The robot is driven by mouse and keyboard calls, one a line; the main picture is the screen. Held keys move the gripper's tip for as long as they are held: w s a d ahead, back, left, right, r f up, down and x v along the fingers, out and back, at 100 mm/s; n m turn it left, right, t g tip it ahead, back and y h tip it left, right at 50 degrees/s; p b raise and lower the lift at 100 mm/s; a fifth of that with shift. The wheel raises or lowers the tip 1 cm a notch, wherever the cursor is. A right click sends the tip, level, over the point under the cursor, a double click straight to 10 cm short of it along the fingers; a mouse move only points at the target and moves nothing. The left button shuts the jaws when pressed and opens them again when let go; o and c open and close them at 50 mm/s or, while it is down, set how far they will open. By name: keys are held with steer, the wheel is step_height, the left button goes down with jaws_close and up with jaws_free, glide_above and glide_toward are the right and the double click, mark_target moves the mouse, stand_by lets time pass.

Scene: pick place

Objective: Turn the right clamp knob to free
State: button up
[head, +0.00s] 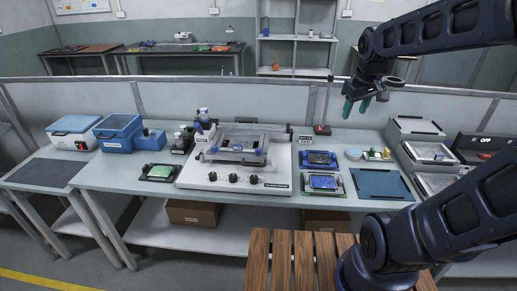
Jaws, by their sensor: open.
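A white machine (190,177) with a grey metal frame (238,140) on top stands in the middle of the bench. Three black knobs line its front: a left knob (212,176), a middle knob (232,178) and a right knob (253,179). Small blue parts show at the frame's front corners, one of them at the right (258,152). Which part is the right clamp knob, and how it is turned, is too small to tell. My gripper (356,106), with green fingertips, is open and empty above the back of the bench, right of the machine and apart from it.
Circuit boards in holders (322,184) sit right of the machine, and another green board (159,172) sits left. A blue mat (382,184) and grey trays (430,152) lie farther right. Blue boxes (118,132) stand left. A low partition (270,100) runs behind the bench.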

steer(key=w+a+f+n+g, duration=0.1)
steer(key=w+a+f+n, duration=0.1)
steer(key=w+a+n, duration=0.45)
steer(key=n+g, duration=0.2)
steer(key=n, duration=0.7)
glide_above(259, 149)
step_height(259, 149, down, 14)
step_height(259, 149, down, 10)
steer(key=shift+a+f, duration=0.1)
steer(key=shift+f, duration=0.15)
steer(key=c, duration=1)
